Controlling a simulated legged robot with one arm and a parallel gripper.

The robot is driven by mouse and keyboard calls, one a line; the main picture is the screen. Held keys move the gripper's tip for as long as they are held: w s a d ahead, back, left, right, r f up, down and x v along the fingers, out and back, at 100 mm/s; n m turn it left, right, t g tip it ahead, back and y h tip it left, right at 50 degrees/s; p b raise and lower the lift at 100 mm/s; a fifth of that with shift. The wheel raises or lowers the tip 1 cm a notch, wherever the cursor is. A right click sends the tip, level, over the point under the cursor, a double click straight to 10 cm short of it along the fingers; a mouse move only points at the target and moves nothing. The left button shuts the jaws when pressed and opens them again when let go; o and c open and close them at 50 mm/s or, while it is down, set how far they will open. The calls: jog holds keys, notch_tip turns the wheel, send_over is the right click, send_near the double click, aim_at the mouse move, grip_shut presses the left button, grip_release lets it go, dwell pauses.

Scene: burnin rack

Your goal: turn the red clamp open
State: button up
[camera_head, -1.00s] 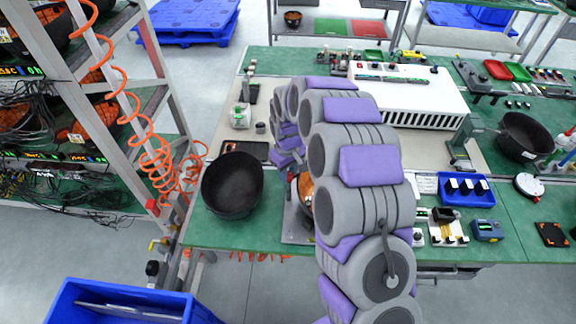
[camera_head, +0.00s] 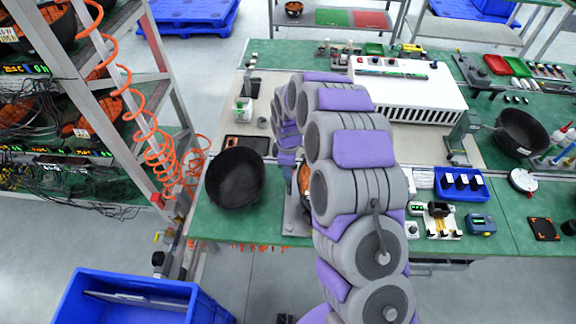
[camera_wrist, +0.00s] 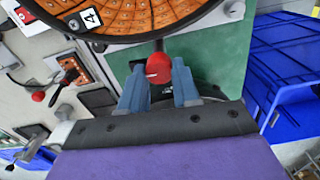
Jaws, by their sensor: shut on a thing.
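The red clamp (camera_wrist: 158,68) shows as a rounded red knob in the middle of the wrist view. My gripper (camera_wrist: 158,85) has one blue-grey finger on each side of it and is shut on it. A round orange board (camera_wrist: 145,12) with a white label "4" lies just beyond, at the top of the wrist view. In the head view my own purple and grey arm covers the clamp and most of the gripper. A sliver of orange (camera_head: 304,178) shows beside the arm there.
A black bowl (camera_head: 235,178) stands left of my arm on the green bench (camera_head: 215,222). A blue bin (camera_head: 150,306) is on the floor at lower left. A rack (camera_head: 165,105) with coiled orange hoses stands at left. A white vented box (camera_head: 410,90) sits behind the arm.

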jog(key=shift+w+r+n, duration=0.1)
jog(key=shift+n, duration=0.2)
jog(key=o, duration=1.1)
jog(key=shift+c, duration=0.2)
notch_tip(320, 180, up, 17)
jog(key=p, duration=0.1)
jog(key=shift+a, duration=0.1)
